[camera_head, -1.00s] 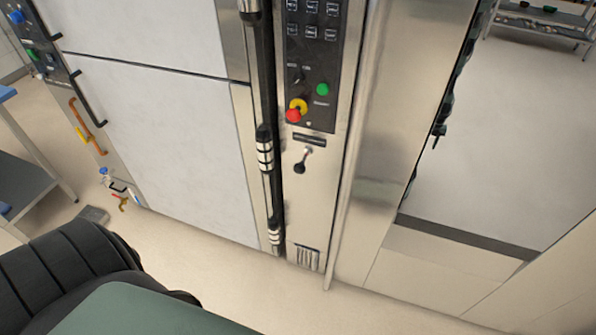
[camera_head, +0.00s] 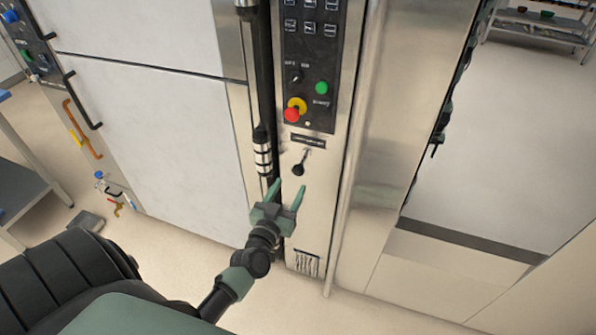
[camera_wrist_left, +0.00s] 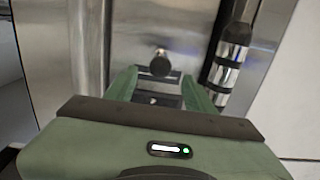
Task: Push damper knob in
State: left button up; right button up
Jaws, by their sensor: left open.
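The damper knob (camera_head: 298,169) is a black ball on a short metal rod. It sticks out of the steel panel below a dark label plate (camera_head: 308,141). In the left wrist view the knob (camera_wrist_left: 160,65) shows just beyond and between the fingertips. My left gripper (camera_head: 286,190) is open and empty, a little below the knob in the head view, with its fingers pointing up toward it. It also shows in the left wrist view (camera_wrist_left: 159,80). I cannot tell whether a finger touches the knob. My right gripper is not in view.
A black vertical handle bar with banded metal fittings (camera_head: 262,152) runs close left of the knob. Above are a red-and-yellow emergency stop (camera_head: 293,112) and a green button (camera_head: 321,88). White oven doors (camera_head: 150,130) stand to the left. The floor in front is clear.

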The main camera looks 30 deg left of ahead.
aim_at(297, 172)
pick_arm(q)
jog(key=x, duration=0.8)
jog(key=shift+r, duration=0.3)
jog(key=shift+s, duration=0.1)
grip_shut()
dwell(1.0)
